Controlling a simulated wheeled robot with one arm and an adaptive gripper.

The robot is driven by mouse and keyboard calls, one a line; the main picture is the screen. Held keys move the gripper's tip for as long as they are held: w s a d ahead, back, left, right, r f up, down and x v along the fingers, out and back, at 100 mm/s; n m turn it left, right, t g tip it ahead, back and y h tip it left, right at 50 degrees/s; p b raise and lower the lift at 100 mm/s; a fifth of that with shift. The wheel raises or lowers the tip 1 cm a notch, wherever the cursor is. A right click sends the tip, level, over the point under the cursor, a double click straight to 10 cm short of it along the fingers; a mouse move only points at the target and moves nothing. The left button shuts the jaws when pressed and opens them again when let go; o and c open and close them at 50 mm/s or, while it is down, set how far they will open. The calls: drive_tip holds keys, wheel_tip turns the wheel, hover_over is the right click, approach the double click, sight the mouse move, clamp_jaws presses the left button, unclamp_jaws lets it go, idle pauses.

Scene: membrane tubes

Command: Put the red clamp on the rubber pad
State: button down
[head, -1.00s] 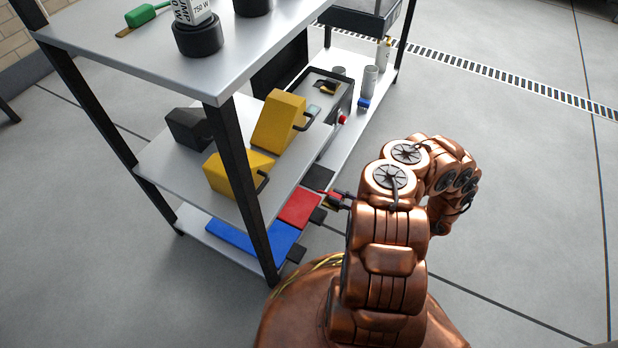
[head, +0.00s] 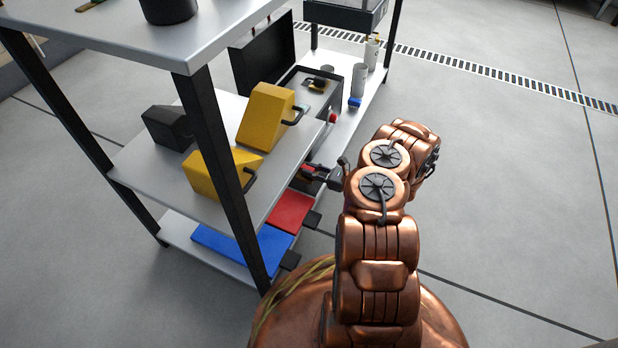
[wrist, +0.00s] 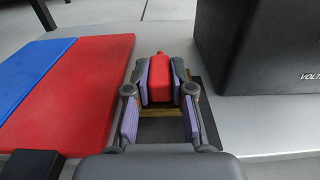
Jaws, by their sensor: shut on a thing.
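My gripper (wrist: 160,105) is shut on the red clamp (wrist: 188,88), which sits between the purple-lined fingers in the wrist view. In the head view the gripper (head: 318,175) reaches over the lower shelf from the right, and the clamp (head: 307,170) shows as a small red piece at its tip. A flat dark piece, apparently the rubber pad (wrist: 208,112), lies below the gripper in the wrist view, largely covered by the fingers. I cannot tell whether the clamp touches it. In the head view the gripper and the shelf above hide most of that spot.
A red mat (wrist: 85,85) and a blue mat (wrist: 25,75) lie left of the gripper in the wrist view. A black box (wrist: 265,45) stands close on the right. In the head view, yellow blocks (head: 265,118) stand on the middle shelf; open floor lies right.

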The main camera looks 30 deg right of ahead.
drive_tip(key=shift+w+d+f+b, duration=0.1)
drive_tip(key=shift+w+b, duration=0.2)
drive_tip(key=shift+w, duration=0.5)
wheel_tip(320, 180, down, 4)
drive_tip(key=shift+r+b, duration=0.2)
drive_tip(key=shift+b, duration=1)
drive_tip(key=shift+w+r, duration=0.1)
drive_tip(key=c, duration=1)
unclamp_jaws()
drive_tip(key=shift+s+d+r+p, duration=0.1)
drive_tip(key=shift+s+d+p, duration=0.05)
drive_tip(key=shift+s+p, duration=0.15)
drive_tip(key=shift+p+v, duration=2.1)
drive_tip(key=shift+v, duration=3.6)
